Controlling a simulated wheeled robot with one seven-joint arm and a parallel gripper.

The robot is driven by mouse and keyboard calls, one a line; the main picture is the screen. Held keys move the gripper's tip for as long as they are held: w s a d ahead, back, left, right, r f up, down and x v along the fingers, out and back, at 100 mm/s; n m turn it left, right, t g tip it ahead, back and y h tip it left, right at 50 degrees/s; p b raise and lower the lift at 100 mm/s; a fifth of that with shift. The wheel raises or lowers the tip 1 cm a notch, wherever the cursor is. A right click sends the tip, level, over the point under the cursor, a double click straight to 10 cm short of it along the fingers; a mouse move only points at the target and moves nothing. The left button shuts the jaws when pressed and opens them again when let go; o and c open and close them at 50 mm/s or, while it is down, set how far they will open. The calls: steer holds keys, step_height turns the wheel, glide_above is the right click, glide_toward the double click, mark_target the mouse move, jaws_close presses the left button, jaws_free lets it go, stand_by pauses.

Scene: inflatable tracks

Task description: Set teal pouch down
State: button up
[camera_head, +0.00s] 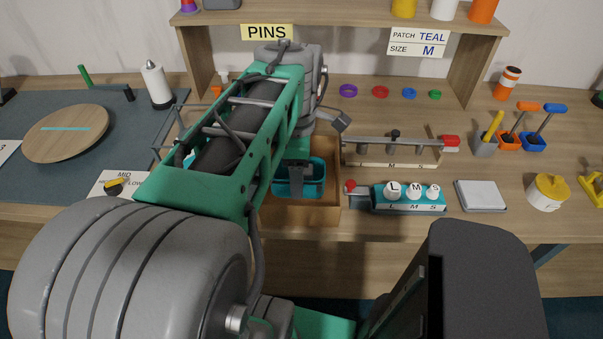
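A teal, open-topped, box-like thing, which looks like the teal pouch (313,182), shows within the outline of a wooden tray (328,215) at the middle of the bench. I cannot tell whether it rests on the tray floor or hangs above it. My gripper (296,186) points down at the pouch's near side, below the end of my green arm. It overlaps the pouch in this view. Its fingertips are too small and dark to show whether they are apart or closed on the pouch. My arm hides the tray's left part.
A grey-white pad (481,196) and yellow pot (547,192) lie further right. A card reads PATCH TEAL, SIZE M (418,43).

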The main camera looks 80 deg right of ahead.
steer(key=d+f, duration=0.2)
steer(key=w+d+f, duration=0.1)
steer(key=d+f, duration=0.2)
steer(key=d+f+p, duration=0.1)
steer(key=d+f, duration=0.1)
steer(key=d, duration=0.1)
steer(key=shift+w+d+f, duration=0.2)
steer(key=shift+w, duration=0.15)
step_height(320, 180, down, 3)
steer(key=shift+d+r, duration=0.1)
steer(key=shift+r, duration=0.1)
steer(key=shift+f, duration=0.35)
steer(key=shift+f, duration=0.1)
steer(key=o, duration=1.4)
